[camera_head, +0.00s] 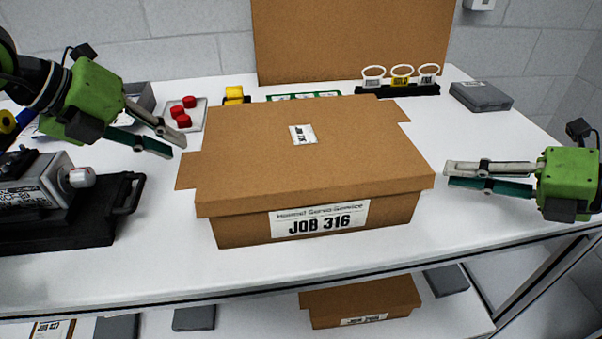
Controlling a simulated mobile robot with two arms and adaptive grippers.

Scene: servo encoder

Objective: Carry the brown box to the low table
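The brown box (310,175), closed with a lid and labelled "JOB 316", stands in the middle of a white bench (300,265). My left gripper (178,148) is to the left of the box, its fingers apart and pointing at its left side, with nothing between them. My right gripper (447,174) is to the right of the box, close to its right edge, with its fingers slightly parted and nothing seen between them. Neither gripper clearly touches the box. I cannot tell which surface is the low table.
A black-based device (70,215) stands at the left. Behind the box are a tray with red parts (197,115), a yellow part (234,94), a rack with rings (400,88) and a grey case (480,96). Another brown box (360,298) sits on the lower shelf. The front bench strip is clear.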

